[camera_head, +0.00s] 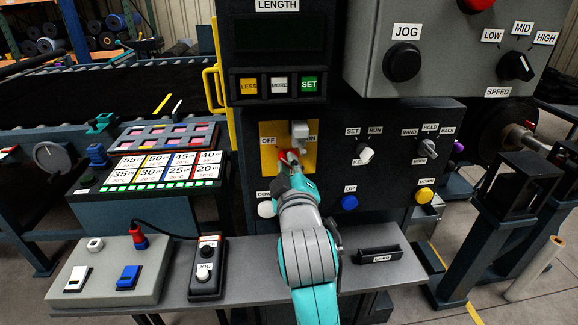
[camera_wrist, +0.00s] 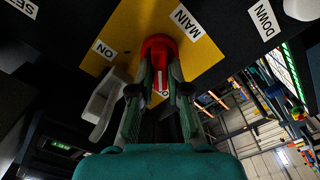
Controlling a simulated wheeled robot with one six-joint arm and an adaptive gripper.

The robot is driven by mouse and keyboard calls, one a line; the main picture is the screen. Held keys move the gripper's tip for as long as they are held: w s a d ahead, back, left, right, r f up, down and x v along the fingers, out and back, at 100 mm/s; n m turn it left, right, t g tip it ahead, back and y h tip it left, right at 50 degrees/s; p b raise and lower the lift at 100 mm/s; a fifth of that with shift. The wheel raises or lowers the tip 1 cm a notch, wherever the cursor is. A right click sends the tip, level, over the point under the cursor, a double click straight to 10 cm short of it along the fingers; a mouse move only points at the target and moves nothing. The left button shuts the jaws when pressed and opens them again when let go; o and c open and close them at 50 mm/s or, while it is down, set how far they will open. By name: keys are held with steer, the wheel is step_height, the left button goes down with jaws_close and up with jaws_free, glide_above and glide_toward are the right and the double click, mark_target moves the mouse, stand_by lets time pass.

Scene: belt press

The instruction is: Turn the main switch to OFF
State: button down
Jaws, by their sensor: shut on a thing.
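The main switch is a red rotary knob (camera_head: 284,155) on a yellow plate (camera_head: 308,164) in the head view. The plate has an OFF label (camera_head: 267,140) at left and an ON label (camera_head: 311,137) at right. In the wrist view the red knob (camera_wrist: 158,42) sits between the fingers of my gripper (camera_wrist: 160,80), which is shut on it. A white mark shows on the knob; I cannot tell which label it points to. In the head view my gripper (camera_head: 289,163) hides much of the knob. A grey handle-like piece (camera_head: 299,146) stands on the plate above it.
A white knob (camera_head: 266,209) and a blue UP button (camera_head: 350,203) flank my arm. A SET/RUN key switch (camera_head: 365,154) is to the right. Below is a grey shelf (camera_head: 257,264) with a JOG pendant (camera_head: 206,268) and a CARD holder (camera_head: 380,255).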

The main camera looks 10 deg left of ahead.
steer(key=c, duration=1.1)
jaws_free()
steer(key=shift+c, duration=0.2)
steer(key=v, duration=1.2)
